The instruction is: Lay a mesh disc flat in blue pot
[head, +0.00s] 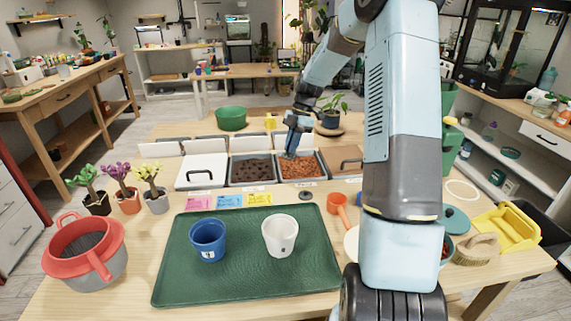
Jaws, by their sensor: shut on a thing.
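The blue pot (208,242) stands upright on the left part of the green mat (180,285). It has a small white mark on its front, and I see no disc in its opening. My gripper (291,153) is far off at the back, over the open bin of reddish-brown granules (302,169). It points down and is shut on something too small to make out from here. I cannot tell whether that is a mesh disc, or whether the fingertips touch the granules. No mesh disc can be made out for certain elsewhere.
A white pot (280,237) stands right of the blue pot. A bin of dark soil (250,171) and a white-lidded bin (203,171) are left of the granules. A red-rimmed sieve bucket (85,250) and small plants are at left. The mat's front is clear.

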